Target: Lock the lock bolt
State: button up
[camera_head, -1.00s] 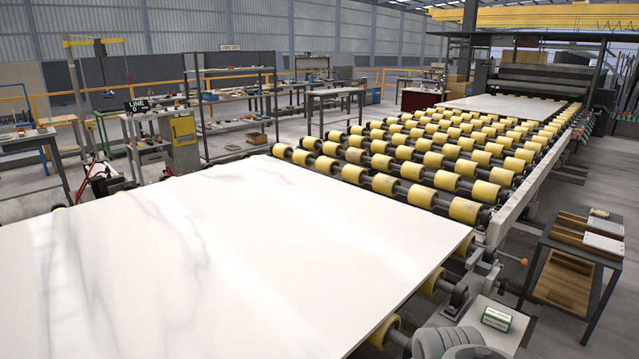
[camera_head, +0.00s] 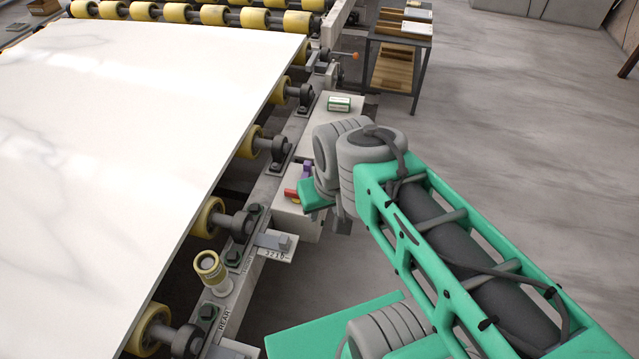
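I cannot say for sure which part is the lock bolt. A small grey block on a plate marked with digits (camera_head: 277,244) is fixed to the conveyor's side rail, at lower centre. A similar plate (camera_head: 230,351) is cut off at the bottom edge. My green and grey arm fills the right and bottom of the view. Its end is hidden behind its own links, so my gripper's fingers do not show. Small red and purple parts (camera_head: 291,194) show beside a green arm link, on or near a white box; what they are is unclear.
A white stone slab (camera_head: 110,110) lies on yellow rollers (camera_head: 210,218) at left. A yellow-topped cylinder (camera_head: 209,266) stands by the rail. A green-and-white box (camera_head: 339,103) lies on a light-coloured surface. A dark side table (camera_head: 398,45) stands behind. Floor at right is clear.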

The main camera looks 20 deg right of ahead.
aim_at(306, 165)
jog(key=z, duration=0.1)
jog(key=i, duration=0.5)
jog(key=k, duration=0.6)
jog(key=z, duration=0.5)
jog(key=i, duration=1.1)
jog(key=u, duration=0.7)
